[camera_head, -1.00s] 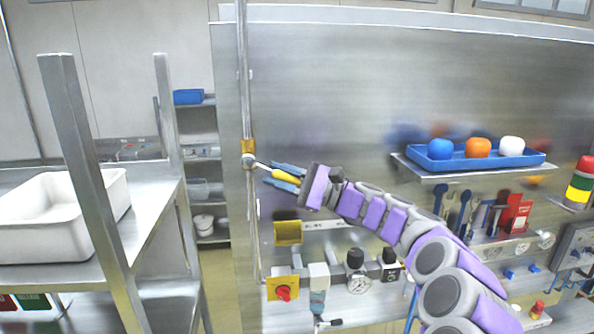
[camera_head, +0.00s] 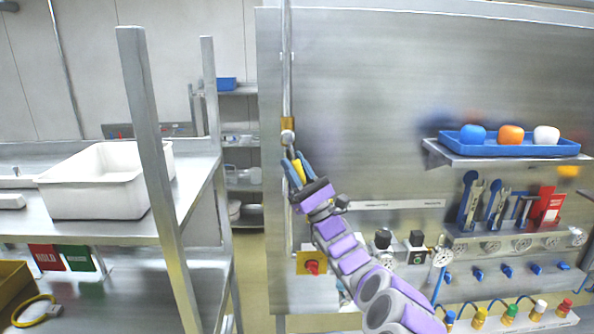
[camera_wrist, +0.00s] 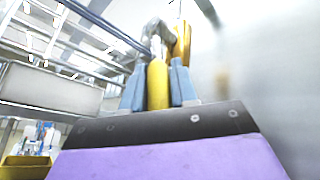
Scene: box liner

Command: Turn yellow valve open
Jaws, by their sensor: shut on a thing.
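The yellow valve has a brass-coloured body (camera_head: 287,124) on a vertical metal pipe (camera_head: 286,65) at the panel's left edge. Its yellow handle (camera_head: 299,171) points down and slightly right, nearly in line with the pipe. My gripper (camera_head: 296,160) is shut on the handle from below, with one blue finger on each side. In the wrist view the yellow handle (camera_wrist: 158,86) sits between the blue fingers of my gripper (camera_wrist: 158,92), with the grey metal valve joint (camera_wrist: 158,35) beyond it. The handle's lower end is hidden by my gripper.
A steel rack (camera_head: 160,170) with a white bin (camera_head: 95,190) stands at the left. A red-knobbed yellow box (camera_head: 311,263) and gauges are low on the panel. A blue tray (camera_head: 490,149) sits on a shelf at right. A narrow gap separates rack and panel.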

